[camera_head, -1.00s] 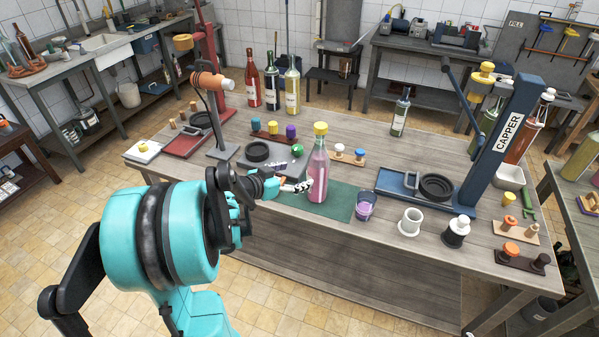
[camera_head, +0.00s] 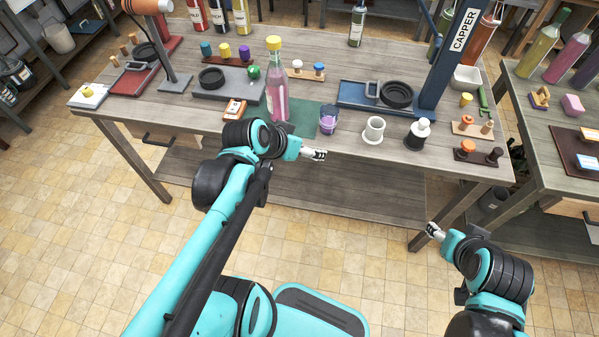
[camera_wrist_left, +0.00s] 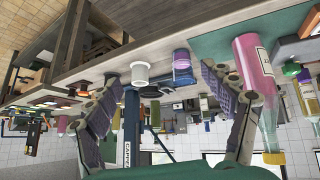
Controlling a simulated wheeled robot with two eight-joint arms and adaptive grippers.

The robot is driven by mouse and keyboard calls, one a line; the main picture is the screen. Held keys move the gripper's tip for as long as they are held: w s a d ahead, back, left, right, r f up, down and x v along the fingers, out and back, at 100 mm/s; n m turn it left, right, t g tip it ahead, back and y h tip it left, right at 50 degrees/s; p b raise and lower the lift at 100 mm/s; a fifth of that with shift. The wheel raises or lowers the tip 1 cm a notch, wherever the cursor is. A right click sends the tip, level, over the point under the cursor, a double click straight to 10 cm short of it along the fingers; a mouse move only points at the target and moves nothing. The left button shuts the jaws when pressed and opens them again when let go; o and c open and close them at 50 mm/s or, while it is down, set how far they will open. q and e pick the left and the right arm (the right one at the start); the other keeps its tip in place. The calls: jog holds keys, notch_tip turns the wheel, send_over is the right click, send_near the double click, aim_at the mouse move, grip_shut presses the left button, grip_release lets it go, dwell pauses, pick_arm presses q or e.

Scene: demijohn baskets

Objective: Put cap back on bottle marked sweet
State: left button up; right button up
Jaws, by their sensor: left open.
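A pink bottle (camera_head: 278,88) with a yellow cap (camera_head: 273,42) on its top stands upright on the green mat (camera_head: 306,119). The wrist view is upside down and shows the pink bottle (camera_wrist_left: 253,58) beside one finger, apart from it, with yellow (camera_wrist_left: 274,158) at its top end. I cannot read its label. My left gripper (camera_head: 314,155) is open and empty, in front of the table's front edge, right of and nearer than the bottle. My right gripper (camera_head: 435,231) is low in front of the table, away from everything; its fingers are too small to judge.
A purple glass (camera_head: 328,121), a white cup (camera_head: 373,130) and a white-topped black piece (camera_head: 417,133) stand along the front. Stoppers stand behind the bottle, including a white one (camera_head: 297,66) and a blue one (camera_head: 319,69). The blue capper (camera_head: 450,55) stands at right.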

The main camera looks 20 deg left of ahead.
pick_arm(q)
jog(key=s+d+y, duration=0.1)
jog(key=s+d, duration=0.2)
jog(key=s, duration=0.4)
jog(key=shift+s+f+n+g+y, duration=0.3)
jog(key=shift+f+n+y, duration=0.1)
jog(key=shift+f+b, duration=0.3)
jog(key=shift+f, duration=0.05)
dwell(0.7)
